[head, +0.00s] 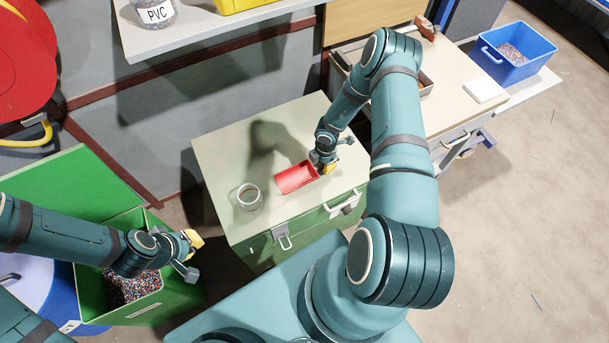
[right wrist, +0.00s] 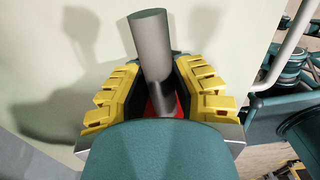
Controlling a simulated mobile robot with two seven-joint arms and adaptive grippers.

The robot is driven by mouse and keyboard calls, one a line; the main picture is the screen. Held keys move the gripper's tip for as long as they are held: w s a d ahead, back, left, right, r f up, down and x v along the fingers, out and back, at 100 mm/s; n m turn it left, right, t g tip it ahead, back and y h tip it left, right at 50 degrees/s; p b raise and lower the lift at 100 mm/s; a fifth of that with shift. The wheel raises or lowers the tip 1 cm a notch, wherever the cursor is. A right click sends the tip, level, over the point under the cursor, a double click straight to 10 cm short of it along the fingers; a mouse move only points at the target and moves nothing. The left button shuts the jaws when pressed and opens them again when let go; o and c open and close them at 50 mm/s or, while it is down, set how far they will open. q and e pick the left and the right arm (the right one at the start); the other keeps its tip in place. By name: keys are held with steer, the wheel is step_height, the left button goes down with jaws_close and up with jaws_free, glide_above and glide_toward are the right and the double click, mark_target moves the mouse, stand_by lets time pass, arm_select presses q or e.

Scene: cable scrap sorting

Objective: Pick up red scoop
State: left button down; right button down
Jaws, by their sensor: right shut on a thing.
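The red scoop (head: 297,177) lies on the pale top of the green chest (head: 225,150), its trough toward the left. My right gripper (head: 328,166) is at the scoop's right end, shut on it. In the right wrist view a grey cylindrical handle (right wrist: 153,45) stands between the yellow-padded fingers of my right gripper (right wrist: 160,95), with a little red of the scoop (right wrist: 176,104) behind; my own wrist hides the lower part. My left gripper (head: 190,256) is over the green bin's edge, away from the scoop, with its fingers apart and nothing between them.
A clear jar (head: 249,197) stands left of the scoop on the chest top. The green bin (head: 182,296) with mixed granules is at lower left. A shelf hangs above the chest.

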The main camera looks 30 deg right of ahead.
step_height(320, 180, up, 10)
steer(key=shift+f+p, duration=0.1)
steer(key=shift+p, duration=0.7)
stand_by(1.2)
step_height(320, 180, down, 10)
steer(key=shift+r+b, duration=0.15)
steer(key=shift+b, duration=0.65)
steer(key=shift+w+a+r+p, duration=0.1)
steer(key=shift+r+p, duration=0.15)
steer(key=shift+r, duration=1.35)
steer(key=shift+w+a+r+p, duration=0.1)
steer(key=shift+r+p, duration=0.15)
steer(key=shift+r, duration=1.3)
steer(key=shift+f, duration=0.1)
